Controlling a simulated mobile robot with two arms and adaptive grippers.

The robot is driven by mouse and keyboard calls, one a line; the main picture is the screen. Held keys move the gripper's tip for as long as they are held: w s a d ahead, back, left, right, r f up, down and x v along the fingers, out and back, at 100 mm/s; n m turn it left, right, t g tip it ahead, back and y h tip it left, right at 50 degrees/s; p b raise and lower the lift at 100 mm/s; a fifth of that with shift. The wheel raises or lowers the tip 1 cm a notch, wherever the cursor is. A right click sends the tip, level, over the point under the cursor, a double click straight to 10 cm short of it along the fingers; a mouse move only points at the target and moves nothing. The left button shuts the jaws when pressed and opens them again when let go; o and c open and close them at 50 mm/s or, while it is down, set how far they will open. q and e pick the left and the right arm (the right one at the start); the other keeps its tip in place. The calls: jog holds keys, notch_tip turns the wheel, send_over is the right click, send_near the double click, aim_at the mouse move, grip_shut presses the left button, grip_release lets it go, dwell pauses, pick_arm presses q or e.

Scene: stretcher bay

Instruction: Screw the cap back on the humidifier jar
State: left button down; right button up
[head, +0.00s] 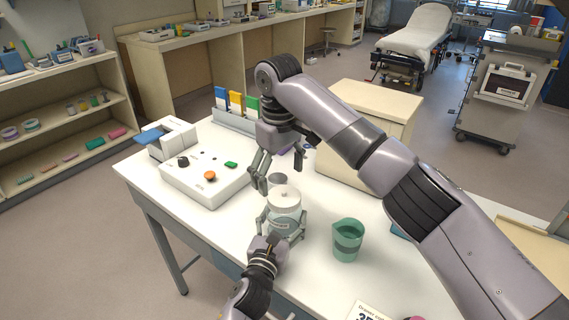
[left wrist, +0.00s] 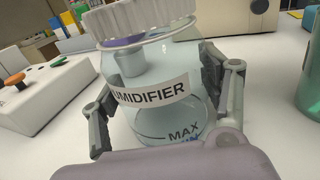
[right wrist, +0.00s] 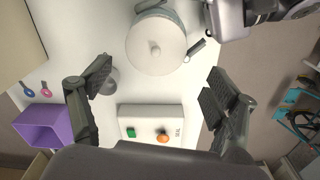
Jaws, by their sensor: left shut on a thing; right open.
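The humidifier jar (head: 285,216) is a clear, labelled jar standing upright on the white table. My left gripper (head: 282,230) is shut around its body, with one finger on each side in the left wrist view (left wrist: 165,110). The white ribbed cap (head: 284,194) sits over the jar's mouth; its ribbed side shows in the left wrist view (left wrist: 140,18), and its round top with a small knob in the right wrist view (right wrist: 156,46). I cannot tell how tightly it sits. My right gripper (head: 277,174) is open and empty, above and behind the jar, apart from the cap.
A small grey cylinder (head: 276,180) stands just behind the jar. A green measuring cup (head: 347,240) is to its right. A white control box (head: 205,180) with orange and green knobs is to the left. Coloured binders (head: 237,103) and a cream cabinet (head: 365,130) stand at the back.

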aim_at(285, 196)
jog(key=n, duration=0.4)
jog(key=shift+d+r, duration=0.1)
jog(key=shift+r, duration=0.2)
jog(key=n, duration=0.6)
jog(key=shift+d+r, duration=0.15)
jog(key=shift+r, duration=0.2)
jog(key=n, duration=0.5)
jog(key=shift+d+r+n, duration=0.15)
jog(key=shift+r+n, duration=0.2)
jog(key=shift+n, duration=0.05)
jog(key=n, duration=0.5)
jog(key=shift+d+r, duration=0.15)
jog(key=shift+r, duration=0.1)
jog(key=shift+f, duration=4)
jog(key=shift+c, duration=0.3)
